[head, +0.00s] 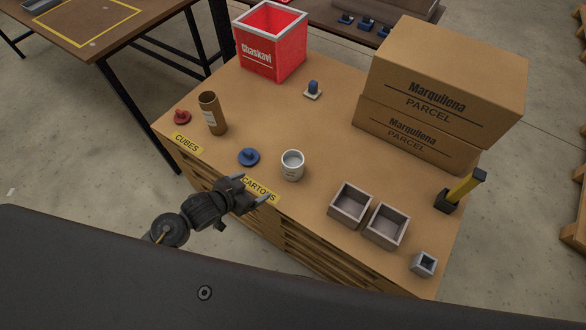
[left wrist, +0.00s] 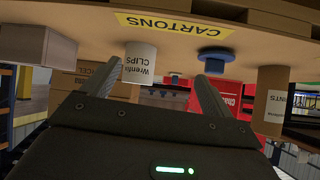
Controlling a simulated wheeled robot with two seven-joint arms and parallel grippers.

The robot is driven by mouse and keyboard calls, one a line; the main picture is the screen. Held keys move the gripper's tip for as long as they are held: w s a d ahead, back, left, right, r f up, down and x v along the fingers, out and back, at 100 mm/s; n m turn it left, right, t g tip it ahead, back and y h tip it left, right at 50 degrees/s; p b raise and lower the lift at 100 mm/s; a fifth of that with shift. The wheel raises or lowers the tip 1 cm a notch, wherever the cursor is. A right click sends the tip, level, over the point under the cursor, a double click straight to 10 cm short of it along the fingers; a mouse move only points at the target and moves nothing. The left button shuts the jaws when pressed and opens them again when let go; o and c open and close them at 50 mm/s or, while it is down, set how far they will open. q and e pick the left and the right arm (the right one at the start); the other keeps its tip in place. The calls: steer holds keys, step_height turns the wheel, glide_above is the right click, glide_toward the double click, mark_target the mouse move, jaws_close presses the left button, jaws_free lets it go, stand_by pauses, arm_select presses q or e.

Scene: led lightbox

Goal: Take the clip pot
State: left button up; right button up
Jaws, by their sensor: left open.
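The clip pot (head: 292,165) is a small white round pot standing upright near the front edge of the wooden cabinet top. In the left wrist view, which looks upside down, the pot (left wrist: 140,64) shows the word CLIPS. My left gripper (head: 257,188) is open and empty, at the front edge by the CARTONS label, left of and nearer than the pot. Its fingers point toward the cabinet, apart from the pot. My right gripper is not in view.
A blue knobbed disc (head: 249,157) lies left of the pot, with a brown cardboard tube (head: 212,113) and red knob (head: 181,117) beyond. Two open grey boxes (head: 350,204) stand to the right. Parcels (head: 440,85) and a red crate (head: 268,50) are behind. The middle is clear.

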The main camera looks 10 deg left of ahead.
arm_select(q)
step_height(320, 180, up, 3)
steer(key=w+d+m+h, duration=0.1)
steer(key=w+m+h, duration=0.1)
steer(key=h, duration=0.1)
steer(key=m+h, duration=0.1)
steer(key=h, duration=0.1)
glide_toward(300, 158)
steer(key=shift+x, duration=2.2)
steer(key=shift+s+d+r, duration=0.1)
steer(key=shift+r, duration=0.05)
steer(key=c, duration=1.6)
steer(key=shift+c, duration=1.1)
steer(key=shift+r, duration=0.1)
